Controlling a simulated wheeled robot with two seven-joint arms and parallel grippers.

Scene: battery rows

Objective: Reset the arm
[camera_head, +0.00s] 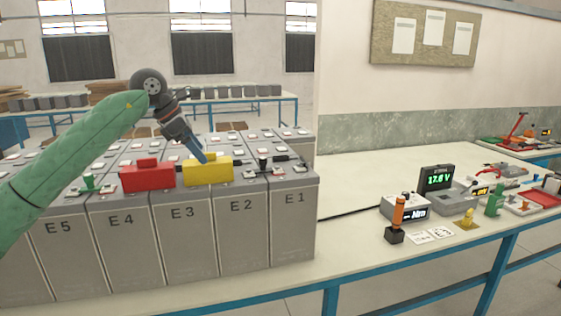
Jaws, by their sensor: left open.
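My left arm comes in from the left in a green sleeve. Its gripper (200,155) is open and points down just above or at the yellow block (208,172); I cannot tell whether they touch. The yellow block sits on top of the battery row, over E3 and E2. A red block (147,176) sits to its left, over E4 and E3. The grey batteries (190,235) stand side by side, labelled E5 to E1 from left to right. My right gripper is not in view.
Right of the batteries, the white bench (350,180) has clear room. Farther right stand a meter reading 17.6 V (438,179), an orange-handled tool (398,212), a green piece (494,200) and a red tray (545,193). A black cable (350,211) runs along the bench.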

